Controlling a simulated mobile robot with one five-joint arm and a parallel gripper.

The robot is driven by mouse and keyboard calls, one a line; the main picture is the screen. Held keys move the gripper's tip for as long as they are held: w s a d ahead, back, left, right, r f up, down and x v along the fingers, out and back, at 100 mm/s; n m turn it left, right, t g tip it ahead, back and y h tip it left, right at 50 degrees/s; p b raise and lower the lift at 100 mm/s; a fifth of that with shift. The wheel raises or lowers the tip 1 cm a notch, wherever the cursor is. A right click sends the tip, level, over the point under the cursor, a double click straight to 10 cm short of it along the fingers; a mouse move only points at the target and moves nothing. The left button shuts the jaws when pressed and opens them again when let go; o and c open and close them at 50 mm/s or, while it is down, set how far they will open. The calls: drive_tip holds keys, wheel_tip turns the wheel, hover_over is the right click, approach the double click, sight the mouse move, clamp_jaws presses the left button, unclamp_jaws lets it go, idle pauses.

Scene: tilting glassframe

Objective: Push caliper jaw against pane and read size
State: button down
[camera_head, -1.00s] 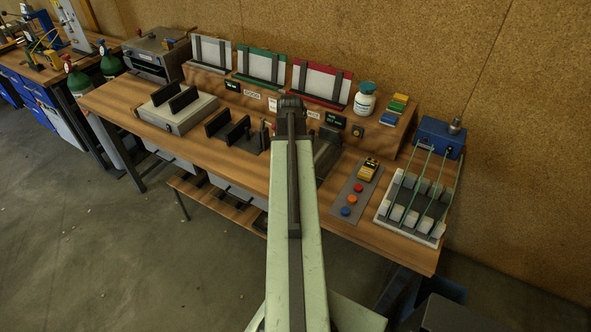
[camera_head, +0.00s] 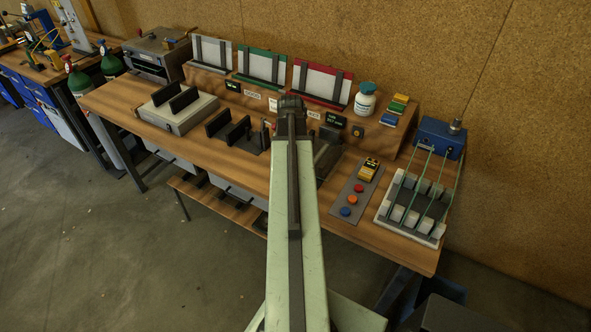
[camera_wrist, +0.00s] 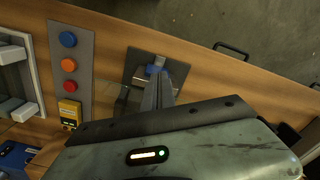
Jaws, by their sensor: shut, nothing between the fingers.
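My gripper (camera_wrist: 161,80) is shut with nothing between its fingers. In the wrist view its fingertips are over a dark plate (camera_wrist: 138,66) on the bench, right by a small blue-and-light piece (camera_wrist: 156,68), possibly the caliper jaw. I cannot tell whether they touch. A dim, see-through shape (camera_wrist: 124,103), possibly the pane, lies left of the fingers. In the head view my arm hides the fingertips; part of a dark fixture (camera_head: 326,158) shows right of the arm. A small dark display (camera_head: 335,120) behind it shows light text too small to read.
A grey button panel (camera_head: 356,190) with a yellow device (camera_head: 369,169) stands right of the fixture, then a rack with a blue box (camera_head: 440,137). Black slotted holders (camera_head: 228,130) stand left. Framed panels (camera_head: 320,84) and a white bottle (camera_head: 365,99) line the back shelf.

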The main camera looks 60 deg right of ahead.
drive_tip(key=shift+f, duration=0.1)
idle(0.3)
wheel_tip(320, 180, down, 3)
drive_tip(key=b, duration=0.3)
drive_tip(key=shift+f, duration=0.15)
idle(0.5)
